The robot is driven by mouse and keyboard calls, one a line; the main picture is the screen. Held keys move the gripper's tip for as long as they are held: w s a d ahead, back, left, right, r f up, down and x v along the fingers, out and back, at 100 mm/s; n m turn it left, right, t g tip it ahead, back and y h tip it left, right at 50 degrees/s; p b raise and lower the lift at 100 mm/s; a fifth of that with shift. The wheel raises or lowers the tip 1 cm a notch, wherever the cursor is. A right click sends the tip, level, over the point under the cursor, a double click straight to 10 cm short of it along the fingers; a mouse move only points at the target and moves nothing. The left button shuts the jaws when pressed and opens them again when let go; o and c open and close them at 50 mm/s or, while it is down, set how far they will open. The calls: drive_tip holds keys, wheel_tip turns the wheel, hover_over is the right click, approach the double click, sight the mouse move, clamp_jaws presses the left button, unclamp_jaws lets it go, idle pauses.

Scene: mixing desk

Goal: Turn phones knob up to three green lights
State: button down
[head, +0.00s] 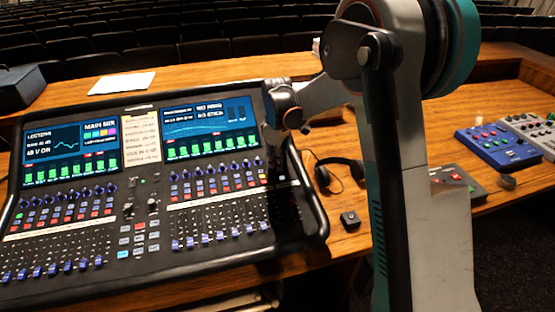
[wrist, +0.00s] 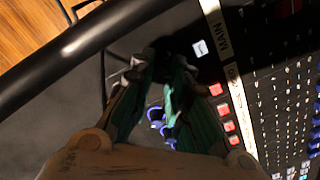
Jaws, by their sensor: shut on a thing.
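The mixing desk (head: 150,190) fills the left half of the head view, with two lit screens above rows of knobs, buttons and faders. My gripper (head: 276,178) reaches down onto the desk's right end, dark against the black panel. In the wrist view my gripper's (wrist: 163,68) two green-sided fingers come together over the dark panel, shut on what I take to be the phones knob. The fingertips hide that knob, and no phones label can be read. I cannot make out its green lights in either view.
A blue pedal (head: 497,145) stands farther right. White paper (head: 122,83) lies behind the desk. The wrist view shows blue knobs (wrist: 156,114), red buttons (wrist: 222,110) and a "MAIN" strip (wrist: 218,30).

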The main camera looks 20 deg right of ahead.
drive_tip(key=m, duration=0.5)
drive_tip(key=shift+p, duration=0.4)
drive_tip(key=m, duration=0.5)
drive_tip(key=shift+d+y, duration=0.1)
drive_tip(key=shift+y, duration=0.3)
drive_tip(key=shift+m, duration=0.3)
drive_tip(key=c, duration=1.8)
unclamp_jaws()
drive_tip(key=r, duration=1.2)
drive_tip(key=shift+s+d, duration=0.25)
drive_tip(key=shift+d, duration=0.05)
